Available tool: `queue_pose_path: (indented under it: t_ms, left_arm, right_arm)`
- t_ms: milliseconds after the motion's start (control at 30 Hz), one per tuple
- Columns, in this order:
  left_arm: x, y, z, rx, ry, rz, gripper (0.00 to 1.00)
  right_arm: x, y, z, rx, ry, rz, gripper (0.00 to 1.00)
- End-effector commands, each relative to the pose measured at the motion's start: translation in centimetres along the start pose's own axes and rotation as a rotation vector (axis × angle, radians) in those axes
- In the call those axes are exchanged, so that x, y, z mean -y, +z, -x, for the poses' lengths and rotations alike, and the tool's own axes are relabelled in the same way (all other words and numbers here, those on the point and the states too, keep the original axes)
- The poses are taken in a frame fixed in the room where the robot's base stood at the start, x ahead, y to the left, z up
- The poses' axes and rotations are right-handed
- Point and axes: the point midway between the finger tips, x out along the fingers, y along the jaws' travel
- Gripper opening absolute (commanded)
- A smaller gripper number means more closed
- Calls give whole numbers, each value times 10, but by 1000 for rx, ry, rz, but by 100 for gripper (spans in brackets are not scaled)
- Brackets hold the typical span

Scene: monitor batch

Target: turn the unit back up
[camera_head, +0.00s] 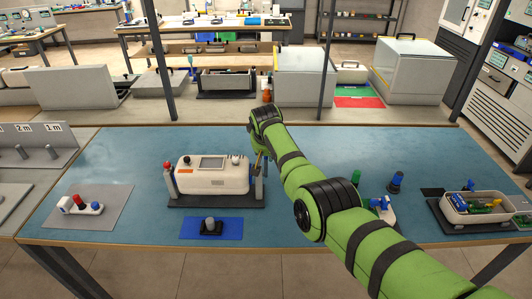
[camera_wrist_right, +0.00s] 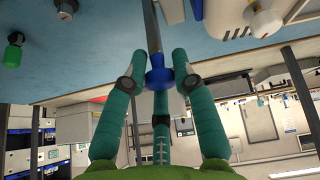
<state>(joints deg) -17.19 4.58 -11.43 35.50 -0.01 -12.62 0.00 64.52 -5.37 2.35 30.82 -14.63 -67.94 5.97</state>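The unit is a white rounded case (camera_head: 212,179) with a dark screen on its upper face. It sits between two posts on a dark base (camera_head: 215,202) on the blue table. A red knob (camera_head: 168,166) tops the left post. My right gripper (camera_head: 259,155) is at the unit's right post, mostly hidden behind my green arm in the head view. In the right wrist view, my right gripper's teal fingers (camera_wrist_right: 158,62) surround a blue knob (camera_wrist_right: 158,76) on a metal rod; whether they press on it is unclear. Part of the white unit (camera_wrist_right: 208,16) shows above. My left gripper is out of view.
A blue mat (camera_head: 190,234) with a grey knob lies in front of the unit. A grey mat (camera_head: 75,220) with a small device lies at left. A tray (camera_head: 450,212) of small parts stands at right. Small blue and green items stand beyond my arm.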

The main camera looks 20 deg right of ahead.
Motion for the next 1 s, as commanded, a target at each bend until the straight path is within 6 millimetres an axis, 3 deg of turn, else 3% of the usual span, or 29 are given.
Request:
queue_pose_path:
  t_ms: [33, 100, 567, 800, 1000]
  left_arm:
    - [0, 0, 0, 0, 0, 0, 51]
    - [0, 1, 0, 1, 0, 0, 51]
    - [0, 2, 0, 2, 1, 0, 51]
    - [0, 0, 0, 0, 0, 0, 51]
    - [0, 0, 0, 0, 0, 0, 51]
  right_arm:
    - [-3, -8, 4, -21, 5, -2, 31]
    - [-3, -7, 4, -20, 4, -2, 50]
    - [0, -3, 5, -8, 1, -1, 50]
    - [0, -2, 26, -10, -1, -1, 50]
    - [0, -4, 59, -14, 0, -1, 50]
